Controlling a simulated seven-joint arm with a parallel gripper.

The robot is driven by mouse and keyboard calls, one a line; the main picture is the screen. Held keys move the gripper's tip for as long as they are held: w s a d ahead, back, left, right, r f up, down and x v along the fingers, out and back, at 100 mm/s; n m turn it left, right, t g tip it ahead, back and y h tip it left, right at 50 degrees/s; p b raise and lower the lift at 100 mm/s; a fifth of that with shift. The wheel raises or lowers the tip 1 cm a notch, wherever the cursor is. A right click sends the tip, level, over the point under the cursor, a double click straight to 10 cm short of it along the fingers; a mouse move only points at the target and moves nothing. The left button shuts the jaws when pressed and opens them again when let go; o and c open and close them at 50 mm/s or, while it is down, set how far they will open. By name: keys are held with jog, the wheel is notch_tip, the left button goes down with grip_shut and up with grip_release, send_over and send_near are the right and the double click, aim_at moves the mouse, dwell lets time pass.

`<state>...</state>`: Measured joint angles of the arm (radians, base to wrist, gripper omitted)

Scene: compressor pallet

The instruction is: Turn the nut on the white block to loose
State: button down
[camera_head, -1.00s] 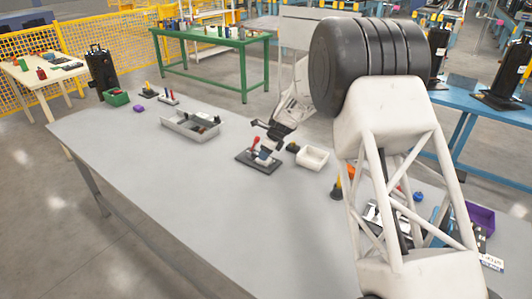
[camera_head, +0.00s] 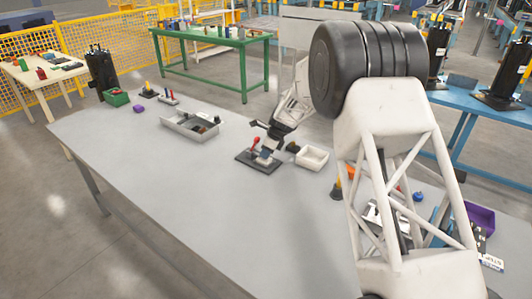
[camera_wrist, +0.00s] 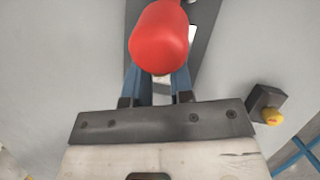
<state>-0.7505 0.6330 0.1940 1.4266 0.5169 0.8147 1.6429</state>
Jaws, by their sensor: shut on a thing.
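A dark plate (camera_head: 246,156) lies on the grey table and carries an upright red handle (camera_head: 255,141). In the wrist view the red handle (camera_wrist: 160,38) rises close to the camera, in front of my fingers. A small white patch beside it (camera_wrist: 192,36), probably the white block, shows on the dark plate (camera_wrist: 204,22).
A small dark block with a yellow knob (camera_wrist: 271,117) stands right of the plate. A grey tray (camera_head: 178,131) with parts stands to the left. The front middle of the table is clear.

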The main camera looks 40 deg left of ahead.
jog(key=n, duration=0.2)
jog(key=n+g, duration=0.1)
jog(key=n, duration=0.1)
jog(key=shift+w+a+n+h, duration=0.15)
jog(key=shift+n+h, duration=0.15)
jog(key=shift+h, duration=0.1)
jog(key=shift+a+n+g+h, duration=0.1)
jog(key=shift+n+g+h, duration=0.55)
jog(key=shift+n, duration=1.25)
jog(key=c, duration=1)
grip_release()
jog(key=shift+w+r, duration=0.1)
jog(key=shift+v, duration=3.8)
